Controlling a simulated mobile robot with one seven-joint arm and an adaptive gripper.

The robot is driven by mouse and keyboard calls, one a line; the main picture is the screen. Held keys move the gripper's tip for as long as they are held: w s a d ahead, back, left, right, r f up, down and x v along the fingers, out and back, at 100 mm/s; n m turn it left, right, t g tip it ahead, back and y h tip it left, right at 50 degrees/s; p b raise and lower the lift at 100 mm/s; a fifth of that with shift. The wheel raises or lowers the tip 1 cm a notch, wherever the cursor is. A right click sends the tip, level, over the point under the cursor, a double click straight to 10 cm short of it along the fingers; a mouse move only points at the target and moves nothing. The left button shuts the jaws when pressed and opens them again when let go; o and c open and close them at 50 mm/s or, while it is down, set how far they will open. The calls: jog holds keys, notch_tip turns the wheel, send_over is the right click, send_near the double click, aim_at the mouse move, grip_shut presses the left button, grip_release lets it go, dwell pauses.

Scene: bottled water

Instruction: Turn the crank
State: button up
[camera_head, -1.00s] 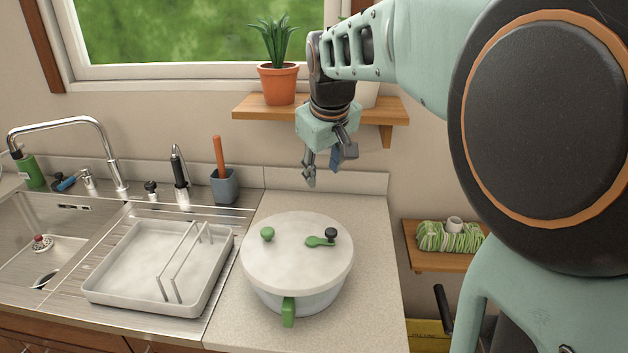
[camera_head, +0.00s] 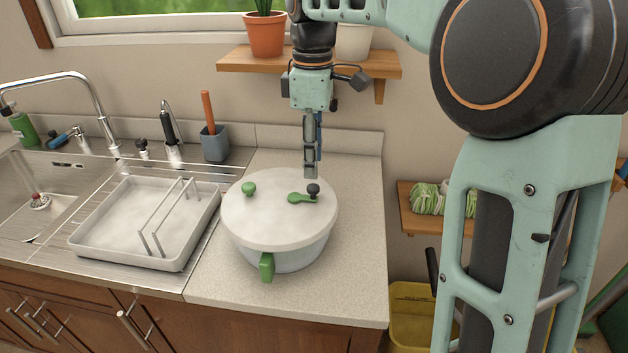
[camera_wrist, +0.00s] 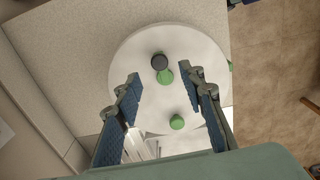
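The crank (camera_head: 303,196) is a short green arm with a black knob (camera_head: 313,190), on the white lid (camera_head: 270,222) of a round bowl (camera_head: 290,258) on the counter. My gripper (camera_head: 311,176) points down just above the black knob in the head view. In the wrist view my gripper (camera_wrist: 160,85) is open, with blue-padded fingers apart. The crank (camera_wrist: 164,76) and its knob (camera_wrist: 159,62) show beyond and between the fingertips. Nothing is between the pads. A second green knob (camera_head: 249,188) stands on the lid's left.
A dish rack tray (camera_head: 140,225) stands left of the bowl, beside the sink (camera_head: 40,200). A wooden shelf (camera_head: 240,60) with pots is on the wall behind my gripper. The counter (camera_head: 350,270) right of the bowl is clear.

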aim_at(313, 187)
jog(key=shift+f, duration=2.8)
grip_shut()
